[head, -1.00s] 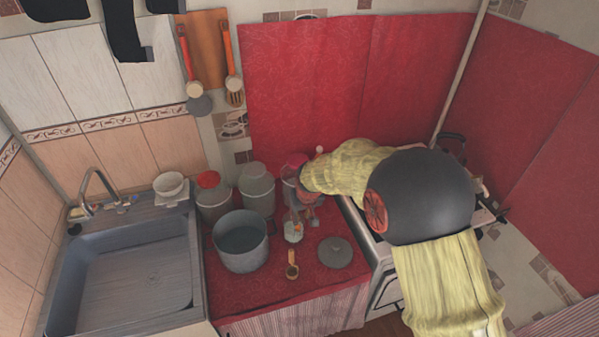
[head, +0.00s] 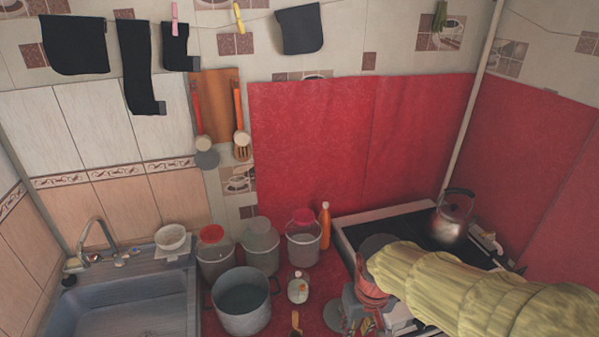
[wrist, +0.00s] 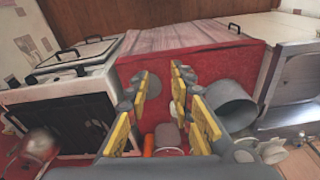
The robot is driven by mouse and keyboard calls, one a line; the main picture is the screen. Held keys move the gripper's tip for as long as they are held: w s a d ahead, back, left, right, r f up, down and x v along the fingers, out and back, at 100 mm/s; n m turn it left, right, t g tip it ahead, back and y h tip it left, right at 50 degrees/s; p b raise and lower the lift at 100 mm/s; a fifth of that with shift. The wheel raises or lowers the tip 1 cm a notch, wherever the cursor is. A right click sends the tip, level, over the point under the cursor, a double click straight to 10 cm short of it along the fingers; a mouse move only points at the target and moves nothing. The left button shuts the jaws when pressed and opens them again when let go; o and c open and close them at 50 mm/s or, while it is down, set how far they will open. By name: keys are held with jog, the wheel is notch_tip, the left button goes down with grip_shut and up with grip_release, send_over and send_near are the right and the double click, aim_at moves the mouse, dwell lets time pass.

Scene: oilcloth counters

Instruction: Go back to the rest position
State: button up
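My gripper (head: 366,322) is low in the head view, right of the middle, above the right side of the red counter (head: 312,322) by the stove. Part of it is hidden by my yellow-sleeved arm and the bottom edge. In the wrist view my gripper (wrist: 164,82) has its yellow-padded fingers spread apart. Nothing is between them but a view of the counter below.
A grey pot (head: 241,302), lidded jars (head: 302,246), a small white bottle (head: 298,289) and an orange bottle (head: 325,226) stand on the counter. A kettle (head: 453,216) is on the stove (head: 400,222). The sink (head: 125,310) is at left.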

jog(key=s+d+r+m+t+b, duration=0.1)
jog(key=s+d+r+t+b, duration=0.1)
jog(key=s, duration=0.3)
jog(key=s+d+r+m+t+b, duration=0.1)
jog(key=s+d+r+t+b, duration=0.1)
jog(key=s+d+r, duration=0.2)
jog(key=shift+s+r, duration=0.5)
jog(key=shift+s, duration=0.05)
